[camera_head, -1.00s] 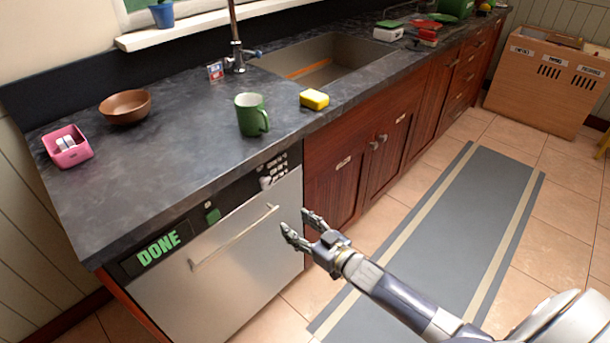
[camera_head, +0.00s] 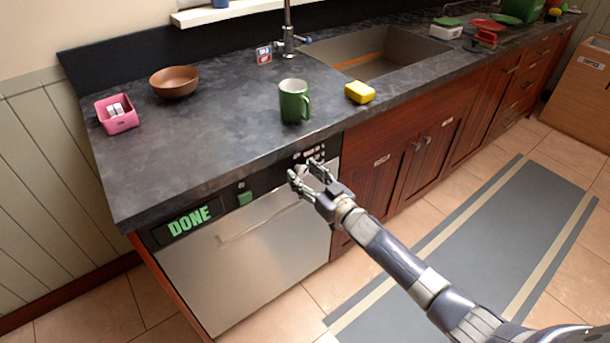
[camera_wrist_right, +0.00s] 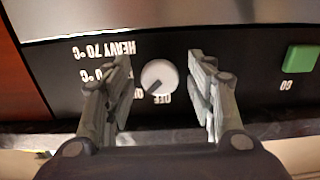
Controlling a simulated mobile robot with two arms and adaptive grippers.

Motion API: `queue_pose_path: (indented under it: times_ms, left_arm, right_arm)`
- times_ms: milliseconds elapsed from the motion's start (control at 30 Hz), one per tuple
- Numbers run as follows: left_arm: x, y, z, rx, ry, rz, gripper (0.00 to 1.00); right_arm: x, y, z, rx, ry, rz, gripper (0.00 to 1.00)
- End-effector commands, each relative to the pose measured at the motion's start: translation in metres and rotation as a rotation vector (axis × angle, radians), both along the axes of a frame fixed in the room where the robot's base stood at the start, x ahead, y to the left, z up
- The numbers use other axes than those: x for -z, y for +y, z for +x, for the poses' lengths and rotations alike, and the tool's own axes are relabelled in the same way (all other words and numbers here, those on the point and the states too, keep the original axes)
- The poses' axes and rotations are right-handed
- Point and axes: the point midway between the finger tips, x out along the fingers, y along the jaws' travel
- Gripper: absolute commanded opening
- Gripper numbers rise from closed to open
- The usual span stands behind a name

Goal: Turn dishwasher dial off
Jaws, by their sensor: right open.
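The dishwasher (camera_head: 250,255) is under the counter, with a dark control strip along its top. In the right wrist view the pale round dial (camera_wrist_right: 159,77) sits on that strip among upside-down labels, including OFF and HEAVY 70°C. Its dark pointer mark slants to the lower left, beside the OFF label in this view. My left gripper is out of view.
A green button (camera_wrist_right: 300,58) and a DONE display (camera_head: 188,220) are on the same strip. The door handle (camera_head: 255,222) runs just below. The counter edge overhangs above; a green mug (camera_head: 294,100) and a yellow sponge (camera_head: 359,92) stand on it.

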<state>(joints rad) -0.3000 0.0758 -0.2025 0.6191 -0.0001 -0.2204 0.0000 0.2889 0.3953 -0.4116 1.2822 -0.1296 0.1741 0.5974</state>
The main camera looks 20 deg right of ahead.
Motion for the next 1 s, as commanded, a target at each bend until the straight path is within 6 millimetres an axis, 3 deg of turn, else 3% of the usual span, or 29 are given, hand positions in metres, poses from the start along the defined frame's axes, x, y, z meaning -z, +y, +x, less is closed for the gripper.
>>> queue_pose_path:
  times_ms: [333,533,1000]
  left_arm:
    - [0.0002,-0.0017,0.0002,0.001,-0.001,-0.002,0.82]
    - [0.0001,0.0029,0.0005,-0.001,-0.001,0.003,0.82]
    - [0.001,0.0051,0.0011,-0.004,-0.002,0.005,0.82]
  right_arm:
    - [0.0002,0.0018,0.004,0.0,0.0,0.0,0.51]
    - [0.0001,0.0016,0.0039,0.0,0.0,0.0,0.08]
    - [0.0002,0.0015,0.0038,0.0,-0.027,-0.073,0.08]
